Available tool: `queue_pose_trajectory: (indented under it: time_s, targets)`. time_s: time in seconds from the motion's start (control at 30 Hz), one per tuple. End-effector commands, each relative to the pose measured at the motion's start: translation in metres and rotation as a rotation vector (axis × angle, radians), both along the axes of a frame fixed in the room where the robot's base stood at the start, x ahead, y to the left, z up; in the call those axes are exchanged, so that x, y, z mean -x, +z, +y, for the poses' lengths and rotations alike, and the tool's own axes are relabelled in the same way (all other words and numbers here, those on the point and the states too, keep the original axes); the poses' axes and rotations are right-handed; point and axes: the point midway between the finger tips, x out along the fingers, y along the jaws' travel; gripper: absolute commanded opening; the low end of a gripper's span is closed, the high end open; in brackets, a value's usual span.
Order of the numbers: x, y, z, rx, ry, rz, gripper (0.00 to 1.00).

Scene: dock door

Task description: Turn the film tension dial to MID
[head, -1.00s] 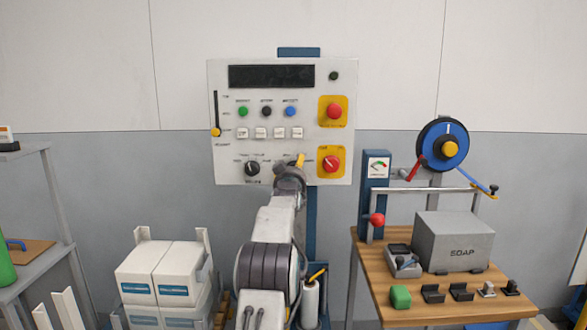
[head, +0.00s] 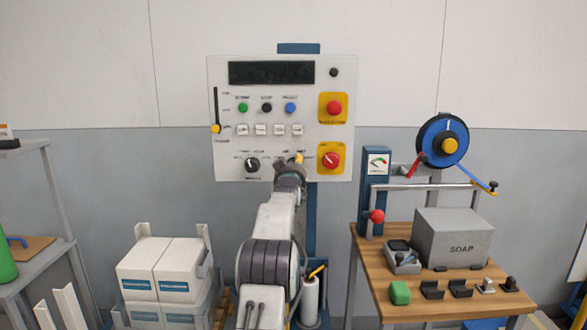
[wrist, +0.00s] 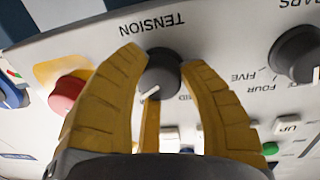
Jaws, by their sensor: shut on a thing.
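The film tension dial (wrist: 163,74) is a round black knob under the upside-down word TENSION in the wrist view. My gripper (wrist: 165,78) has its yellow fingers closed around the dial, one on each side. The dial's white pointer mark (wrist: 150,94) points to the lower left in that view. Part of the MID label (wrist: 184,98) shows to the right of the pointer, partly hidden by a finger. In the head view my gripper (head: 296,161) is at the panel's lower middle and hides the dial.
The white control panel (head: 228,150) carries another black dial (head: 252,165) left of my gripper and a red knob on yellow (head: 331,160) close on the right. Buttons sit above. A wooden bench (head: 375,270) stands right, and white boxes (head: 150,258) stand lower left.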

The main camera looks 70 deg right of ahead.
Motion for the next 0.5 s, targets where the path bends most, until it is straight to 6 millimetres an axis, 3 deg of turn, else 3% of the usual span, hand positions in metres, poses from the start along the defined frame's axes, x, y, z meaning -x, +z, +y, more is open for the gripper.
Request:
queue_pose_trajectory:
  time_s: [0.23,0.5]
  targets:
    - [0.0002,0.0005,0.0001,0.001,0.000,0.000,0.05]
    - [0.0001,-0.0002,0.0001,0.016,-0.001,0.037,0.04]
